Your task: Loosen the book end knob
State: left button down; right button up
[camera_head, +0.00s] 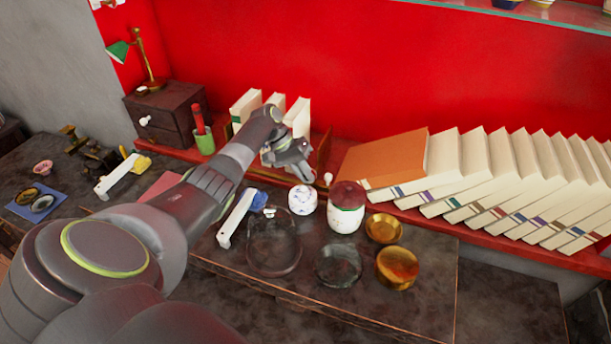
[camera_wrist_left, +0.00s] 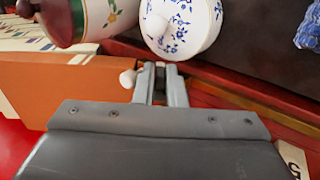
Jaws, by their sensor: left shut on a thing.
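The book end (camera_head: 321,152) is a wooden piece on the red shelf, right of a few upright cream books. The book end knob has a white rounded end (camera_head: 328,178) that shows just right of my left gripper (camera_head: 304,178). In the left wrist view the white end of the knob (camera_wrist_left: 127,78) sticks out beside the fingers (camera_wrist_left: 161,72). The left gripper is shut on the knob; the part between the fingertips is mostly hidden. My right gripper is not in view.
A blue-and-white lidded pot (camera_head: 302,199) and a white canister with a dark red lid (camera_head: 346,207) stand close in front of the gripper. An orange book (camera_head: 384,158) leans at right, beside a row of cream books. Glass and brass dishes fill the front.

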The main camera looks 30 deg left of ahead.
pick_arm(q)
jog(key=shift+a+h+b, duration=0.1)
jog(key=shift+h+b, duration=0.35)
jog(key=shift+h, duration=0.15)
jog(key=shift+t, duration=0.3)
jog(key=c, duration=1.5)
grip_release()
jog(key=shift+c, duration=0.2)
jog(key=b+v, duration=0.4)
jog(key=v, duration=1.3)
jog(key=shift+a, duration=0.2)
